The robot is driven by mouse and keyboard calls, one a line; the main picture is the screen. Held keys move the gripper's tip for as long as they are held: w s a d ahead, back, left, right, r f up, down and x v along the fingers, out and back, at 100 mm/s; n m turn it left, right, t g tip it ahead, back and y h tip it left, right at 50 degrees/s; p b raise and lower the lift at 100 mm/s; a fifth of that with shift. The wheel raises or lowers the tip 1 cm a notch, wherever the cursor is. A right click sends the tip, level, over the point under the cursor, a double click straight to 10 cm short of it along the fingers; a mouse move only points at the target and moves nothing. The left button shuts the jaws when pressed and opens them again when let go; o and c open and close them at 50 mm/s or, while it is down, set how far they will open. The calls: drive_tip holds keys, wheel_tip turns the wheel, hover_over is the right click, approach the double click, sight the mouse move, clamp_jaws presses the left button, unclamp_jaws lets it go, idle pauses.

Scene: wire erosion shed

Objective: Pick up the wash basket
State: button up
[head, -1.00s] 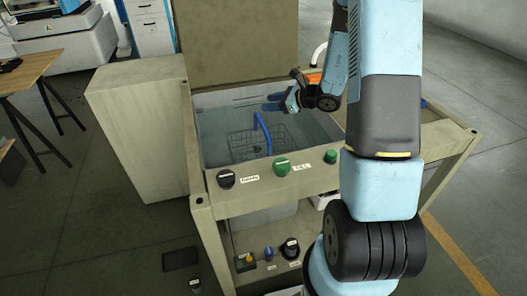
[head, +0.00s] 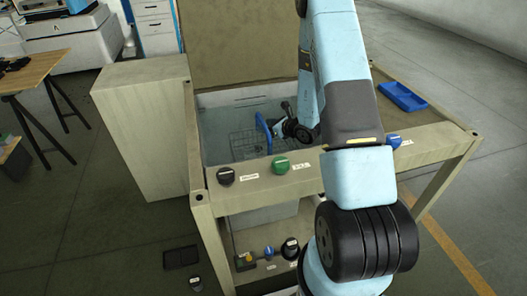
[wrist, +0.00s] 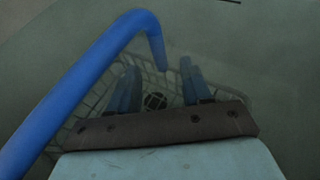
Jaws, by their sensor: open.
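The wash basket is a dark wire basket (head: 243,146) low inside the open tank. Its blue arched handle (head: 264,128) stands up above the mesh. In the wrist view the handle (wrist: 88,72) arches from the lower left over the fingers, its far end coming down between them in the picture; the basket wires (wrist: 72,128) lie beyond. My gripper (head: 277,123) is just right of the handle in the head view. Its fingers (wrist: 160,88) are apart and hold nothing. I cannot tell whether they touch the handle. My arm and the tank front hide part of the basket.
The tank's front ledge (head: 226,193) carries several knobs, including a green one (head: 280,164). A raised panel (head: 230,45) stands behind the tank. A blue tray (head: 402,97) lies on the right side surface. A cabinet (head: 145,130) stands at the left.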

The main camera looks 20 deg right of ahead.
drive_tip(key=x, duration=0.4)
drive_tip(key=shift+w+f, duration=0.15)
drive_tip(key=shift+f, duration=0.05)
drive_tip(key=shift+c, duration=0.2)
clamp_jaws()
idle(1.0)
